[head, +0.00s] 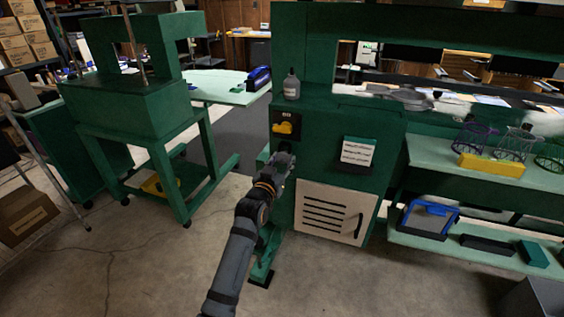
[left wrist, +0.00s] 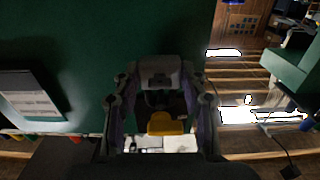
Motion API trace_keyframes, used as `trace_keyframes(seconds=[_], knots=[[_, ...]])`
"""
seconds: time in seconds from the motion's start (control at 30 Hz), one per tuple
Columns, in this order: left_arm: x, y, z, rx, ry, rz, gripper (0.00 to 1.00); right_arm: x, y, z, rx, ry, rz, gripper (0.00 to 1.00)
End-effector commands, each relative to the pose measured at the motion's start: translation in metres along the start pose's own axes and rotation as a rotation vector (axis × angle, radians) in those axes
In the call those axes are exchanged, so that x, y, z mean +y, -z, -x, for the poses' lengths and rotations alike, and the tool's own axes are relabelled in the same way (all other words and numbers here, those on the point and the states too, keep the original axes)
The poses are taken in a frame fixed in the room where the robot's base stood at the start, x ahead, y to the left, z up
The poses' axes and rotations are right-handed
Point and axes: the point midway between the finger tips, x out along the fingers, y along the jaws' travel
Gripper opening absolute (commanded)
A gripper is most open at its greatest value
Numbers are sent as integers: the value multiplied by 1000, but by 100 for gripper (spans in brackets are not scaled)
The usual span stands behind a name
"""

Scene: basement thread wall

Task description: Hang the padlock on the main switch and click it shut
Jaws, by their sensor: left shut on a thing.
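The main switch (head: 286,128) is a yellow piece on a dark panel, on the upper left of the green machine's front in the head view. My left gripper (head: 282,158) is just below and in front of it. It is shut on the padlock, which its fingers hide in the head view. In the left wrist view, a yellow block shows between the fingers of my left gripper (left wrist: 162,125), against something dark. I cannot tell whether this block is the padlock or the switch behind it. The shackle cannot be made out. My right gripper is not in view.
A paper holder (head: 357,153) hangs right of the switch, above a pale vented door (head: 330,212). A bottle (head: 291,85) stands on the machine's ledge. Wire baskets and a yellow block (head: 491,165) are on the right bench. Bare floor lies at the left front.

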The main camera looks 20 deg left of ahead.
Motion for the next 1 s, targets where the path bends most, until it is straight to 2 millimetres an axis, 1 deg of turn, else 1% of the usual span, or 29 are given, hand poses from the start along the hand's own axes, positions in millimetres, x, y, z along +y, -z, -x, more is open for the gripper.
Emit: trace_keyframes(seconds=[0.2, 0.9, 0.93, 1.0], knots=[[0, 2, -1, 1, 0, 0, 11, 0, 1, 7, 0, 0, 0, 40], [0, -6, -1, -2, 0, 0, 11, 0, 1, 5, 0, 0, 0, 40], [0, -6, -1, -2, 0, 0, 47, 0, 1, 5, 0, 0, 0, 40], [0, -6, -1, -2, 0, 0, 56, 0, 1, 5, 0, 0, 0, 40]])
